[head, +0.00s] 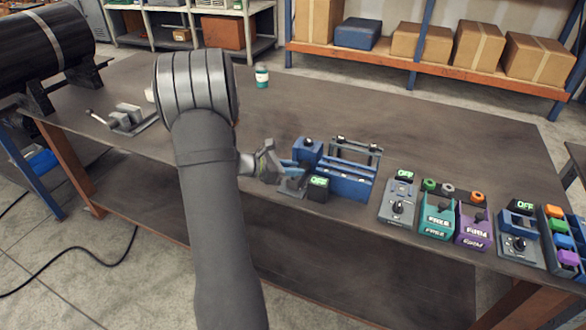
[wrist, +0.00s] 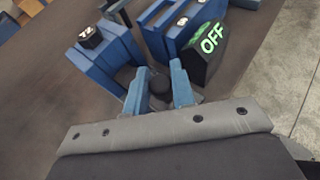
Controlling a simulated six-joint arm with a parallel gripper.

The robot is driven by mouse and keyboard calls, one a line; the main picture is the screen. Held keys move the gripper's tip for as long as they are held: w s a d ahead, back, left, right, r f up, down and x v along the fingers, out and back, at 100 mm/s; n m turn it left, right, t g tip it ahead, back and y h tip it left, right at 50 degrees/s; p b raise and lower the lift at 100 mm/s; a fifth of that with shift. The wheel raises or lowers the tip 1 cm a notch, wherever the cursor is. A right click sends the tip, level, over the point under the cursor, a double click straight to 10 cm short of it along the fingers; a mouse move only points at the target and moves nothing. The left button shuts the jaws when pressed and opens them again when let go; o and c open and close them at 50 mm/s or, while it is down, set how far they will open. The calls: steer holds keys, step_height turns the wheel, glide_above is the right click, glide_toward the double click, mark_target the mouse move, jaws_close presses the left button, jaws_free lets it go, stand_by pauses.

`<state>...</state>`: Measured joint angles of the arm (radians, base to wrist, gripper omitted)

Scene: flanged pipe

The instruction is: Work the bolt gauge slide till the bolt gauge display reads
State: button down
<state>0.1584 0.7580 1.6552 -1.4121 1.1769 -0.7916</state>
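The bolt gauge (head: 345,182) is a blue device near the table's front edge, right of my arm. A small black display box (head: 318,188) at its front left shows OFF in green; the wrist view shows the same lit OFF (wrist: 212,38). My gripper (head: 288,170) is at the gauge's left end. In the wrist view its two blue fingers (wrist: 158,88) stand apart on either side of a dark round knob (wrist: 158,82), which seems to belong to the slide. I cannot tell whether the fingers press on it. The slide's lower part is hidden by the fingers.
Right of the gauge stand a grey box with a knob (head: 398,203), a teal box (head: 437,215), a purple box (head: 473,226) and another OFF unit (head: 518,240). A small bottle (head: 262,76) stands at the back. A metal clamp (head: 125,118) lies left. The back middle is clear.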

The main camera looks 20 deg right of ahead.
steer(key=shift+w+d, duration=0.75)
steer(key=shift+d, duration=0.05)
steer(key=c, duration=1.2)
jaws_free()
steer(key=shift+a, duration=0.1)
steer(key=v, duration=1.7)
steer(key=shift+a, duration=0.2)
steer(key=x, duration=1.7)
steer(key=shift+d, duration=0.3)
steer(key=shift+s+a, duration=0.35)
